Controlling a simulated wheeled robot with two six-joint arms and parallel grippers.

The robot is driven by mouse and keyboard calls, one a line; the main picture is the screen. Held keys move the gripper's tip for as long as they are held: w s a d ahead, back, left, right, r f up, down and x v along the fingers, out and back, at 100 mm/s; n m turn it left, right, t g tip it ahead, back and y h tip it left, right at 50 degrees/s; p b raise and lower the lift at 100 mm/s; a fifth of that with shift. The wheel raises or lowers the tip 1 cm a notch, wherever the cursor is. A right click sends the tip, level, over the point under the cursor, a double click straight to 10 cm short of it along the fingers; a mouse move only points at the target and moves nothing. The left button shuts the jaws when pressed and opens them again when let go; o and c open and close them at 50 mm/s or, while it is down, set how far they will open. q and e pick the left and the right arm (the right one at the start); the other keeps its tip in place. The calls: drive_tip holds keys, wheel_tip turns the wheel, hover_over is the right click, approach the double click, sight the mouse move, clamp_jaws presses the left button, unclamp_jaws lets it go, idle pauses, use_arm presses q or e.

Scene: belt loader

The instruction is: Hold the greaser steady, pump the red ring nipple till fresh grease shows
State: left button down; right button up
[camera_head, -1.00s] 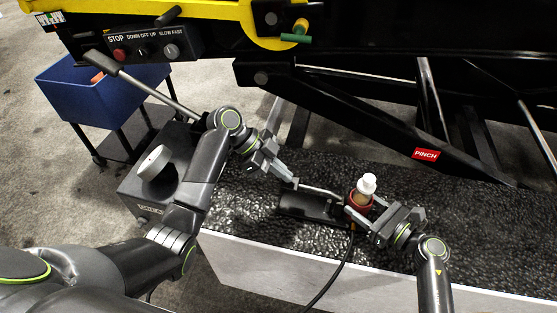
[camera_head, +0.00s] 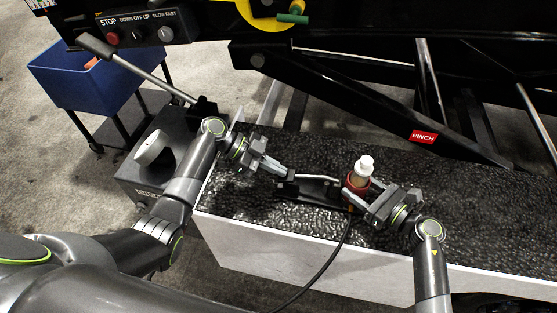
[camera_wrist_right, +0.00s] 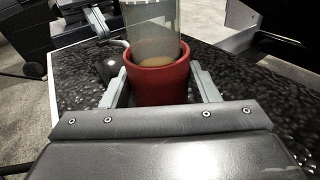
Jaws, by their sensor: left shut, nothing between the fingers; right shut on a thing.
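The greaser stands on the black textured top of the bench, with a clear reservoir (camera_head: 361,172) under a white cap (camera_head: 366,162) and a red collar (camera_head: 356,184). My right gripper (camera_head: 364,194) is shut on the red collar; in the right wrist view its fingers flank the collar (camera_wrist_right: 160,82), and tan grease (camera_wrist_right: 152,61) shows low in the reservoir (camera_wrist_right: 150,25). My left gripper (camera_head: 284,172) is shut and empty, its tips at the outer end of the nearly level silver lever (camera_head: 318,179). Whether they touch cannot be told. No red-ringed nipple is recognizable.
A black hose (camera_head: 330,262) runs from the greaser over the bench's front edge. The loader's black arm with a red PINCH label (camera_head: 424,137) hangs behind the bench. A blue bin (camera_head: 85,85) and a dark box (camera_head: 140,180) stand left.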

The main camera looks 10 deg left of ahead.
use_arm(q)
drive_tip(key=shift+s+a+f, duration=0.1)
drive_tip(key=shift+s+f, duration=0.1)
drive_tip(key=shift+f, duration=0.6)
drive_tip(key=shift+a+r, duration=0.1)
drive_tip(key=shift+r, duration=0.2)
drive_tip(key=d+r+v, duration=0.1)
drive_tip(key=v, duration=1.1)
drive_tip(key=shift+w+a+r, duration=0.2)
drive_tip(key=shift+a+r, duration=0.15)
drive_tip(key=shift+r, duration=0.25)
